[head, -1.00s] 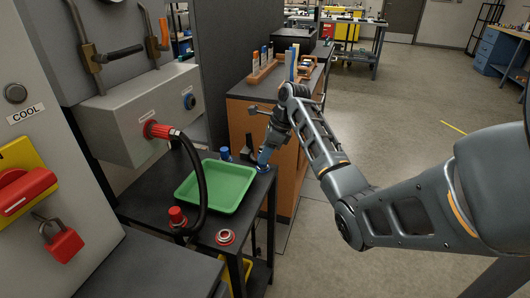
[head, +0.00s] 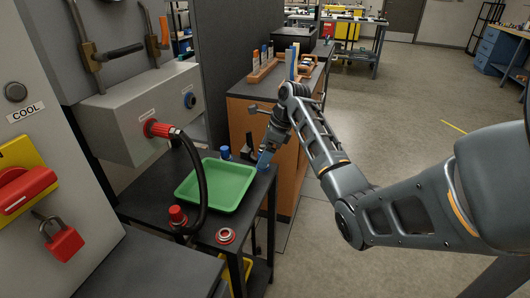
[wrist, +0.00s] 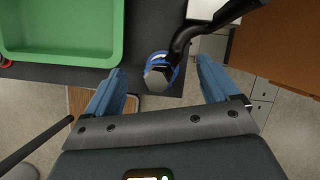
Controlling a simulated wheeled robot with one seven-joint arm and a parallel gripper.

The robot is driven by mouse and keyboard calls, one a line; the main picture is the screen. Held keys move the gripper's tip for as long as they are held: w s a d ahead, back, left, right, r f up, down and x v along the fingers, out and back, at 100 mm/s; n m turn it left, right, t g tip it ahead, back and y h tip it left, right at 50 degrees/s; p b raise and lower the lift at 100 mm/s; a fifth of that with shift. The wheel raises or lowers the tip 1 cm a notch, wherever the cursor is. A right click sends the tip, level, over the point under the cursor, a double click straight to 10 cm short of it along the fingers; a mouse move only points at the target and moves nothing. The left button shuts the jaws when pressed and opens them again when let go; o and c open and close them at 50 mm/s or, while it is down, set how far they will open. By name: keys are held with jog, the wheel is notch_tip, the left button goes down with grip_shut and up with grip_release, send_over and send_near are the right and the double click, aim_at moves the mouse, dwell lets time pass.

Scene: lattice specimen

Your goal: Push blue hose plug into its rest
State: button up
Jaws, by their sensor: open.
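In the wrist view, the blue hose plug (wrist: 157,75) shows as a grey hexagonal end with a blue ring around it, near the edge of the dark table. A black hose runs from it to the upper right. I cannot tell whether the blue ring belongs to the plug or to its rest, nor how deep the plug sits. My gripper (wrist: 160,70) is open, one blue finger on each side of the plug with gaps between. In the head view my gripper (head: 264,158) is low over the table's right corner and hides the plug.
A green tray (head: 180,194) lies on the dark table left of my gripper. A blue cap (head: 225,153) stands behind it; a red cap (head: 177,215) and red ring (head: 226,236) are in front. A red-ended black hose (head: 202,190) arches over the tray's left. An orange cabinet (head: 240,113) stands behind.

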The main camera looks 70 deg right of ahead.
dwell(0.3)
jog(key=shift+p+v, duration=2.55)
jog(key=shift+p, duration=0.75)
jog(key=a+v, duration=0.1)
jog(key=v, duration=0.6)
jog(key=shift+d+r, duration=0.35)
jog(key=shift+d, duration=0.15)
